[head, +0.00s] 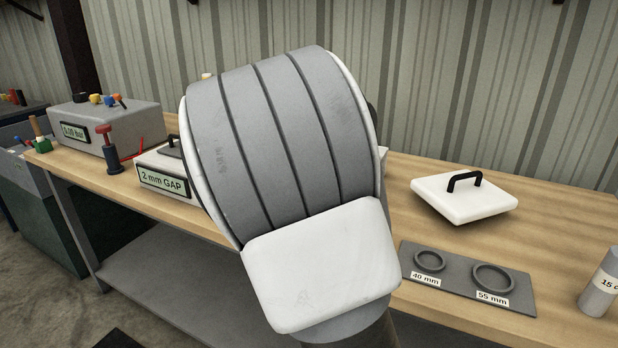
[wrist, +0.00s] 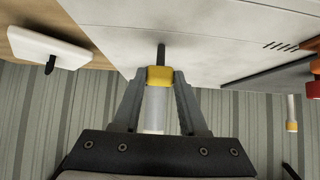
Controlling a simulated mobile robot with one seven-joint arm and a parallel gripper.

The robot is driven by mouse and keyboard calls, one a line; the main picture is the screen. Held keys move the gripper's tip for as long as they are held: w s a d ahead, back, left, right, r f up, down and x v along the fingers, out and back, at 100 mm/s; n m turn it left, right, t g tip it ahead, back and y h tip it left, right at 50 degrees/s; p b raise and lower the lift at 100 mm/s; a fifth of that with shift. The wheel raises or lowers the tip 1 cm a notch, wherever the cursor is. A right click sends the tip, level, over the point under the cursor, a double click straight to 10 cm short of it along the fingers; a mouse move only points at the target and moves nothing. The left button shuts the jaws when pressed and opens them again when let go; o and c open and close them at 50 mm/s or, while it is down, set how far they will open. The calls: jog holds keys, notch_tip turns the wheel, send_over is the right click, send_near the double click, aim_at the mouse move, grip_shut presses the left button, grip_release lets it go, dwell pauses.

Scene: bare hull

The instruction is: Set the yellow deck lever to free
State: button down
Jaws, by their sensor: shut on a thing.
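In the wrist view, my gripper (wrist: 160,88) is shut on the yellow deck lever (wrist: 160,76). The lever has a yellow collar with a pale grey cylinder on the near side and a thin dark stem on the far side, against a large white housing (wrist: 150,28). The fingers lie on both sides of the collar. In the head view my arm fills the middle and hides both the gripper and the lever. No mark for free is readable in either view.
On the wooden bench (head: 405,215) are a "2 mm GAP" box (head: 160,181), a "0.00 bar" box (head: 130,125), a red-topped tool (head: 108,150), a white lid with black handle (head: 460,203) and a ring plate (head: 462,283). A grey cylinder (head: 603,285) stands at right.

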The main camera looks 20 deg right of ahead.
jog(key=shift+b, duration=0.5)
jog(key=shift+c, duration=2.2)
grip_release()
jog(key=shift+s+a, duration=0.1)
jog(key=p+v, duration=0.1)
jog(key=v, duration=1.6)
jog(key=shift+s+a+p, duration=0.25)
jog(key=shift+p, duration=0.15)
jog(key=s+d+f+n+g+y, duration=0.2)
jog(key=s+d+f+n+y, duration=0.15)
jog(key=s+f, duration=0.35)
jog(key=s+a+f+n+y, duration=0.1)
jog(key=s+f+n+y, duration=0.15)
jog(key=s, duration=0.65)
jog(key=s+a+f+n+y, duration=0.1)
jog(key=s+f+n, duration=0.2)
jog(key=s, duration=0.6)
notch_tip(320, 180, up, 13)
jog(key=p, duration=1.3)
jog(key=shift+s+a+t+p, duration=0.25)
jog(key=shift+a+t+p, duration=0.05)
jog(key=shift+a+p, duration=0.1)
